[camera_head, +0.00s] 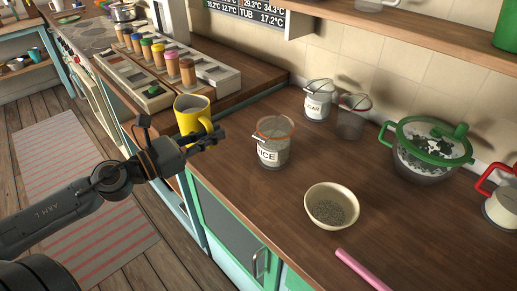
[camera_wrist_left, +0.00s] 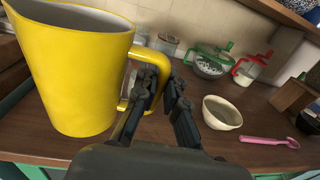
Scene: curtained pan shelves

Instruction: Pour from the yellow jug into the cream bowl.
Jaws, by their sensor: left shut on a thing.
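The yellow jug (camera_head: 190,113) is held roughly upright by its handle at the counter's left edge. It looms large at the left of the left wrist view (camera_wrist_left: 75,75). My left gripper (camera_head: 208,139) is shut on the jug's handle; its fingers (camera_wrist_left: 160,80) also show in the left wrist view. The cream bowl (camera_head: 331,192) stands on the wooden counter, to the right of and apart from the jug, with grey grains in its bottom. It also shows in the left wrist view (camera_wrist_left: 218,119). The jug's contents cannot be made out. My right gripper is not in view.
A rice jar (camera_head: 273,153) stands between jug and bowl, farther back. A sugar jar (camera_head: 318,104), a clear jar (camera_head: 351,125) and a green-lidded pot (camera_head: 428,158) line the back. A pink utensil (camera_head: 360,270) lies in front of the bowl. A spice rack (camera_head: 215,75) is behind the jug.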

